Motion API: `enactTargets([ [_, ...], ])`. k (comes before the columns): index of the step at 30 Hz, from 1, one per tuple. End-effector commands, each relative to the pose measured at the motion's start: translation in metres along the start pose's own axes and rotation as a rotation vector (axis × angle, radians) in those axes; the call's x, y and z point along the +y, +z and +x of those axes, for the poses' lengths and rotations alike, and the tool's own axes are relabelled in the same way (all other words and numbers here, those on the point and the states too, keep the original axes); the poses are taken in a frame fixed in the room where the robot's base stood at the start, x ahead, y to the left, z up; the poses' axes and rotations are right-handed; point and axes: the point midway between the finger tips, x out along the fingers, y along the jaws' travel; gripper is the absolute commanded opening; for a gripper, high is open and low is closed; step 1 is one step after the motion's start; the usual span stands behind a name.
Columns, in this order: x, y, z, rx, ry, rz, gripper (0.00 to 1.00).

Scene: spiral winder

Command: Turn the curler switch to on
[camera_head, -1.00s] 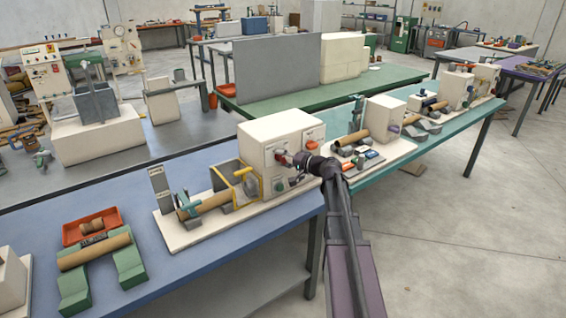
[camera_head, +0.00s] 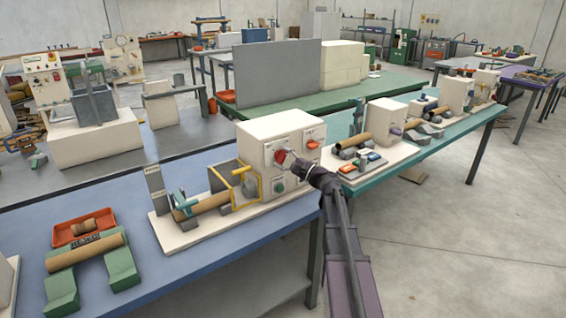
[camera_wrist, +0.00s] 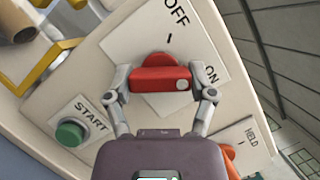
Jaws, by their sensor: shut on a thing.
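The curler switch is a red bar knob (camera_wrist: 161,80) on a white plate, with the label OFF above it and ON to its right in the wrist view. A white dot marks the bar's right end, on the ON side. My gripper (camera_wrist: 161,92) has one finger at each end of the bar and is shut on it. In the head view the red knob (camera_head: 281,157) is on the front of the cream machine box (camera_head: 262,135), with my gripper (camera_head: 287,160) at it from the right. My fingers partly cover the plate.
A green START button (camera_wrist: 71,131) sits lower left of the knob. An orange control (camera_wrist: 230,156) by the HELD label is at lower right, partly hidden. A yellow frame (camera_head: 246,188) and cardboard tube (camera_head: 203,206) stand left of the box. Open floor lies at right.

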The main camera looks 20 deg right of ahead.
Motion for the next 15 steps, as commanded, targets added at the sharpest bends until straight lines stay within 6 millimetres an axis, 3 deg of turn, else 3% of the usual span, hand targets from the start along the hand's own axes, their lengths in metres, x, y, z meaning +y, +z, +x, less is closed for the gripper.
enactTargets([
  [15,-0.0003,-0.0003,0.0006,-0.001,-0.058,0.136,0.24],
])
